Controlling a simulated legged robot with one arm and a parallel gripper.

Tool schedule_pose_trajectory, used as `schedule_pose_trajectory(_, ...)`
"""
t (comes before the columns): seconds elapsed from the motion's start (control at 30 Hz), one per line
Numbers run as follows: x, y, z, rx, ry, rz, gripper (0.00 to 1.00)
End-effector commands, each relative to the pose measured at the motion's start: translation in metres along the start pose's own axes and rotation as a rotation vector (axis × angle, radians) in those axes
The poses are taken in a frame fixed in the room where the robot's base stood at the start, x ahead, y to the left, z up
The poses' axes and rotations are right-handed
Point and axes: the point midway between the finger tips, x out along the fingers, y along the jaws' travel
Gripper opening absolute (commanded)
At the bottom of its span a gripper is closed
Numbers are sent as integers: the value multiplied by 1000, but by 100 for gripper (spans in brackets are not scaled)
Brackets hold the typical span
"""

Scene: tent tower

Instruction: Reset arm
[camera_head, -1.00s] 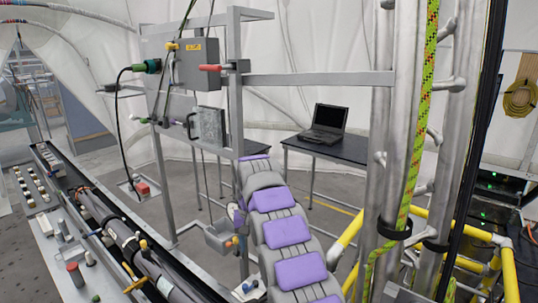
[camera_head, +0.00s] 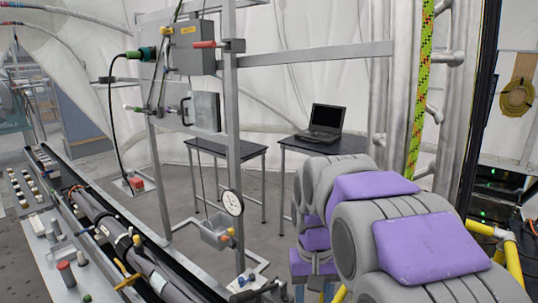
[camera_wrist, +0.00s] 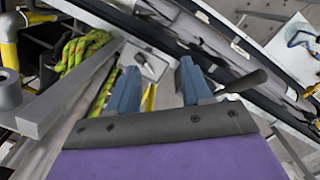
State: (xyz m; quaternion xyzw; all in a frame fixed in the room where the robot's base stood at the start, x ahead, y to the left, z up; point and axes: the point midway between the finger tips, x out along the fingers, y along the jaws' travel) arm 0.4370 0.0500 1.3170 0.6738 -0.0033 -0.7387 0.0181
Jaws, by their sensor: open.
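My gripper (camera_wrist: 157,82) shows in the wrist view as two blue fingers standing apart, with nothing held between them. A grey and purple part of my arm fills the bottom of that view. In the head view my arm, grey with purple pads, is folded up large at the lower right. The gripper itself cannot be made out in the head view.
A metal frame carries a grey control box (camera_head: 196,56), a flat plate (camera_head: 206,111) and a round gauge (camera_head: 232,203). A laptop (camera_head: 325,121) sits on a dark table. A yellow-green rope (camera_head: 419,95) hangs by metal poles. Yellow railing (camera_head: 513,268) is at right.

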Motion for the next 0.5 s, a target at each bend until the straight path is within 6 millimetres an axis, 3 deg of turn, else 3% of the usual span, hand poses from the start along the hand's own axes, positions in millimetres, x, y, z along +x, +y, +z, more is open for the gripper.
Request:
schedule_pose_trajectory(0.03,10,5,18,4,-6,-1,50)
schedule_pose_trajectory(0.27,43,23,88,13,-23,-10,50)
schedule_pose_trajectory(0.5,91,35,165,19,-45,-19,50)
